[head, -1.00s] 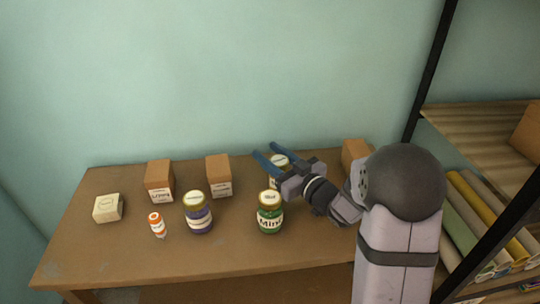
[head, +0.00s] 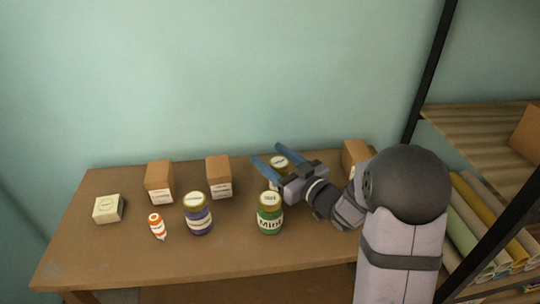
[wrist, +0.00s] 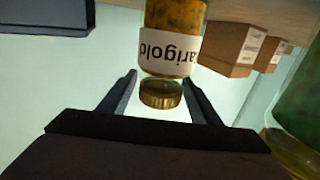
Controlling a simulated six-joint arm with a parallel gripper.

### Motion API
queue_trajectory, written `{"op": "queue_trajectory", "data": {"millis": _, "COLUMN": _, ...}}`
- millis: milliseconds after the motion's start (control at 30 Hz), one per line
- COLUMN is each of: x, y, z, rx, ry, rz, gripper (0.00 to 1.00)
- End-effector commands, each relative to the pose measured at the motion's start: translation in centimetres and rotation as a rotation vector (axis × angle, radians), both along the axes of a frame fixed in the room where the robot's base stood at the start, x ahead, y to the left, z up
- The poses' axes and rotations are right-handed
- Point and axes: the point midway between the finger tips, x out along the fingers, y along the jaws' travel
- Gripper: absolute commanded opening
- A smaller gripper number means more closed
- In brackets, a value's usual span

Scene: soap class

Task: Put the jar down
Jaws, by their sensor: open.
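The jar (head: 279,163) has a gold lid and stands upright at the back of the table, partly hidden by my gripper (head: 267,152). In the wrist view the jar (wrist: 172,50) shows upside down, with orange-brown contents and a white label reading "arigold", its first letter out of sight. Its lid (wrist: 162,94) is between the fingers of my gripper (wrist: 160,74), with a gap on each side. My gripper is open and does not hold the jar. The jar's base is out of view in the wrist view.
A green mint jar (head: 269,214) stands in front of my gripper. Left of it are a purple jar (head: 198,215), an orange-white bottle (head: 157,226), a cream box (head: 108,209) and two cardboard boxes (head: 159,183) (head: 218,177). Another box (head: 354,154) is at the right. The table front (head: 110,262) is clear.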

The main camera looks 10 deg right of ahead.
Motion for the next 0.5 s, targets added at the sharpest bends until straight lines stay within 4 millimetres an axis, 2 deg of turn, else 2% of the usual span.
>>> {"op": "queue_trajectory", "data": {"millis": 233, "x": -3.4, "y": -2.3, "z": 0.0, "rx": 0.001, "ry": -0.001, "rz": -0.006, "gripper": 0.57}}
{"op": "queue_trajectory", "data": {"millis": 267, "x": -3.7, "y": -2.4, "z": 0.4, "rx": -0.001, "ry": -0.004, "rz": -0.004, "gripper": 0.57}}
{"op": "queue_trajectory", "data": {"millis": 300, "x": -3.6, "y": -2.2, "z": 1.7, "rx": -0.002, "ry": -0.008, "rz": 0.000, "gripper": 0.57}}
{"op": "queue_trajectory", "data": {"millis": 500, "x": -3.5, "y": -2.1, "z": 4.8, "rx": -0.001, "ry": -0.006, "rz": 0.000, "gripper": 0.57}}
